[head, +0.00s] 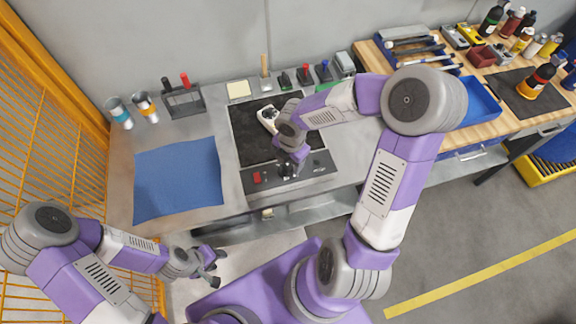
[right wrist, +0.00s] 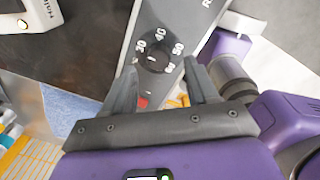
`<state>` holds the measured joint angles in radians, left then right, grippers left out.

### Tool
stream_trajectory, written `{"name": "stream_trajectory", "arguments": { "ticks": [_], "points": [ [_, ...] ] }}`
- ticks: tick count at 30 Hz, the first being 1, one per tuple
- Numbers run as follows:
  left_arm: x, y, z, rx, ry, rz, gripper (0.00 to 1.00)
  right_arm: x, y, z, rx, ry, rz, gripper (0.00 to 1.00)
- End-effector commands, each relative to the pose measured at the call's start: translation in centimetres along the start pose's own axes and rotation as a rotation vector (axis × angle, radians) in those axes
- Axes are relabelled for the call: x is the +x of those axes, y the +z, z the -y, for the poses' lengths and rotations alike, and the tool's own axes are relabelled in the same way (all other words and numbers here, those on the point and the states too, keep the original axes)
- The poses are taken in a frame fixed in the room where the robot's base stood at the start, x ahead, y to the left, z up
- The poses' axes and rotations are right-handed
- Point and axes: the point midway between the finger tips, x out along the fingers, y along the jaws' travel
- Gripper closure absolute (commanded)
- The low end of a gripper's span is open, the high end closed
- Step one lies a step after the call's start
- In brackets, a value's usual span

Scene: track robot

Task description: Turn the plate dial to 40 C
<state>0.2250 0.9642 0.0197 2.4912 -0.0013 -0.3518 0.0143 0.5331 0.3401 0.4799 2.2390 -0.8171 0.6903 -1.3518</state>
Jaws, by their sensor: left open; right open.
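The hot plate (head: 240,145) has a dark top and a grey front control strip, set in the bench. In the head view the right gripper (head: 290,168) hides most of the dial. My left gripper (head: 211,267) is open and empty, in front of the bench.
A red switch (head: 257,177) is left of the dial. A white device (head: 267,117) rests on the plate's dark top. A blue mat (head: 178,178) lies to the left. Cups (head: 119,112), a rack (head: 183,100) and small tools stand along the back.

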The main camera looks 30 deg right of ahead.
Motion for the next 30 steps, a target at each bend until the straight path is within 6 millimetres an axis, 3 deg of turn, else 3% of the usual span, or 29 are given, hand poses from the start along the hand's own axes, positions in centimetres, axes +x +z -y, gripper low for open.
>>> {"name": "stream_trajectory", "arguments": {
  "ticks": [1, 6, 17, 27, 30],
  "points": [
    [0.7, 0.0, 0.2, 0.000, 0.000, 0.000, 0.57, 1.2, -0.1, 0.0, 0.000, -0.001, -0.003, 0.42],
    [1.4, -0.1, 0.5, 0.000, 0.000, 0.000, 0.57, 2.9, -0.1, 0.0, 0.000, -0.001, -0.003, 0.42],
    [1.4, -0.1, 0.5, 0.000, 0.000, 0.000, 0.57, 3.3, -0.1, 0.0, 0.002, 0.001, -0.002, 0.42],
    [1.4, -0.1, 0.5, 0.000, 0.000, -0.001, 0.57, 3.3, -0.1, 0.0, 0.002, 0.001, -0.003, 0.94],
    [1.4, -0.1, 0.5, 0.000, 0.000, -0.001, 0.57, 3.3, -0.1, 0.0, 0.003, 0.001, -0.002, 0.98]
  ]
}}
